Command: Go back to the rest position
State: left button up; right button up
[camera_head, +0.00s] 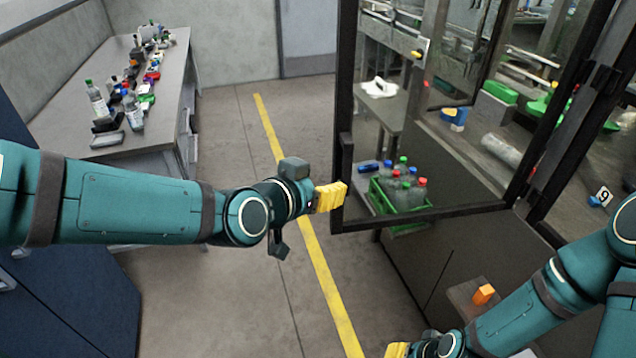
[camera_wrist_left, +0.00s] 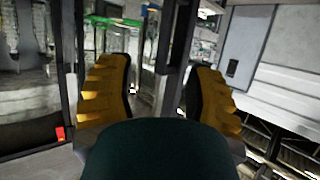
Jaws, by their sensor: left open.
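My left gripper (camera_head: 335,197) has yellow fingers and is in front of the dark-framed glass door (camera_head: 415,219), near its lower left corner and the upright door handle (camera_head: 345,165). In the left wrist view my left gripper (camera_wrist_left: 160,90) is open, its two yellow fingers apart with nothing held between them. A dark upright of the door frame (camera_wrist_left: 172,45) shows beyond the gap; I cannot tell whether the fingers touch the door. My right gripper (camera_head: 398,350) shows only as a yellow tip at the bottom edge; its fingers are mostly cut off.
A green crate of bottles (camera_head: 402,205) shows through the door glass. An orange block (camera_head: 484,293) sits on a small ledge near my right arm. A grey counter (camera_head: 60,135) with bottles and small items stands left. Floor with a yellow line (camera_head: 325,280) is open between.

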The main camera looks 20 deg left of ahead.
pick_arm(q)
jog(key=shift+f, duration=0.1)
jog(key=s+f+n+g+y+b, duration=0.1)
jog(key=s+f+n+g+b, duration=0.2)
jog(key=f, duration=1.4)
jog(key=s+f+n+g+y+b, duration=0.1)
jog(key=f+g+b, duration=0.3)
jog(key=f, duration=1.3)
jog(key=s+d+f+n+g+h, duration=0.1)
jog(key=s+d+f+n+g, duration=0.1)
jog(key=s+f, duration=0.5)
notch_tip(320, 180, down, 5)
jog(key=shift+s+r+g+b, duration=0.2)
jog(key=shift+g+b, duration=0.2)
jog(key=shift+g, duration=0.5)
